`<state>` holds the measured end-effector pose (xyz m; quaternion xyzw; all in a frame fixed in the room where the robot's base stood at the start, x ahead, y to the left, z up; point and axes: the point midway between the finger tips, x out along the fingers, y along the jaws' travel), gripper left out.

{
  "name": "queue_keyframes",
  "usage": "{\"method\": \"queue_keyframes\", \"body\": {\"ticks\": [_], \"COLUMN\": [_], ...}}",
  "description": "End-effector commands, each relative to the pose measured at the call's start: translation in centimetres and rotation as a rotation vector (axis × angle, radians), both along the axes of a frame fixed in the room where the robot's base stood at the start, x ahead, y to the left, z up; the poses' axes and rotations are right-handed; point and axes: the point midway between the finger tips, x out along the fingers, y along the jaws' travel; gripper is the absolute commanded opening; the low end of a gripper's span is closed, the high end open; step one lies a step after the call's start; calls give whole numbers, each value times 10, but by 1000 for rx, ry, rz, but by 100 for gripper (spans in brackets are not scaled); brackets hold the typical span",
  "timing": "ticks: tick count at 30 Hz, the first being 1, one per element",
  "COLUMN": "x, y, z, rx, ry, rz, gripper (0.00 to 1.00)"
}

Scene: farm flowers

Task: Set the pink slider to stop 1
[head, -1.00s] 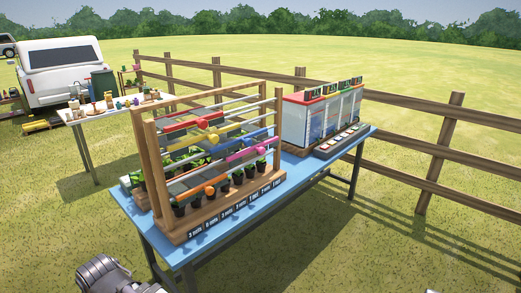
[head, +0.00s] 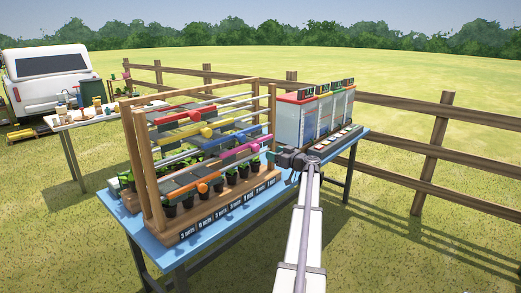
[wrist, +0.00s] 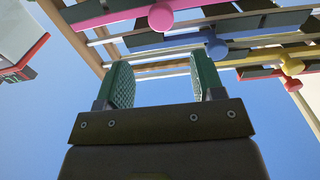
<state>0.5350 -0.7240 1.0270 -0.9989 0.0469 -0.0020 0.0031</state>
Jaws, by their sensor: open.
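The pink slider (head: 238,152) is a flat bar with a round knob on a rail of the wooden frame (head: 158,190). It sits toward the right part of its rail in the head view. In the wrist view the pink slider (wrist: 105,18) shows at the top, its knob near the top middle. My gripper (head: 272,158) is just right of the frame's right end, near the pink knob's height. In the wrist view my gripper's green fingers (wrist: 162,82) are apart with nothing between them; the pink knob appears beyond them, not touching.
Red (head: 185,113), yellow (head: 205,131), blue (head: 248,133) and orange (head: 202,187) sliders sit on neighbouring rails. Potted plants (head: 188,200) stand below.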

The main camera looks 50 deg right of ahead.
Motion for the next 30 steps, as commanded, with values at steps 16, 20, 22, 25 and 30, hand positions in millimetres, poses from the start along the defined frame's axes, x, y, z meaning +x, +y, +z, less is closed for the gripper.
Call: {"method": "queue_keyframes", "body": {"ticks": [16,20,22,25,30], "x": [85,103,107,109,108], "y": [-7,-8,-8,-8,-7], "z": [-1,-1,-1,-1,-1], "rx": [-8,-8,-8,-7,-7], "ry": [4,4,4,4,4], "rz": [7,6,6,5,6], "gripper": [62,62,62,62,59]}}
